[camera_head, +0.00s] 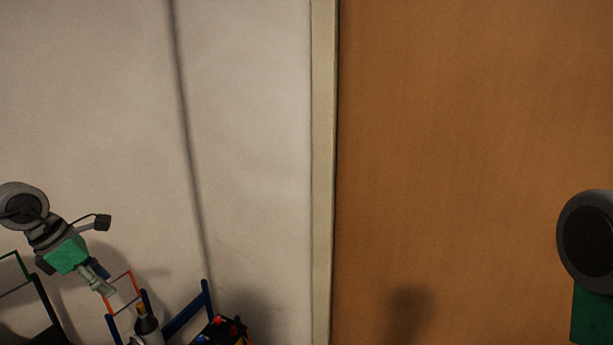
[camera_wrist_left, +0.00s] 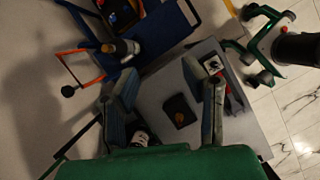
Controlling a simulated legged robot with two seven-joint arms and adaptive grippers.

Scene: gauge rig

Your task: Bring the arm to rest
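My left gripper (camera_head: 102,286) hangs at the lower left of the head view, in front of the pale wall and angled down to the right. In the left wrist view its two fingers (camera_wrist_left: 165,82) stand apart with nothing held between them. A grey surface with a small dark object (camera_wrist_left: 180,111) shows beyond the gap between the fingers. Of my right arm only a round grey joint and a green part show at the right edge of the head view. My right gripper is out of frame.
Below the left gripper are a blue frame (camera_head: 187,317), an orange frame (camera_head: 112,305), a bottle (camera_head: 146,323) and a black box (camera_head: 222,332). The left wrist view shows a green-legged stand (camera_wrist_left: 254,45) on pale tiles. A brown door (camera_head: 470,130) fills the right.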

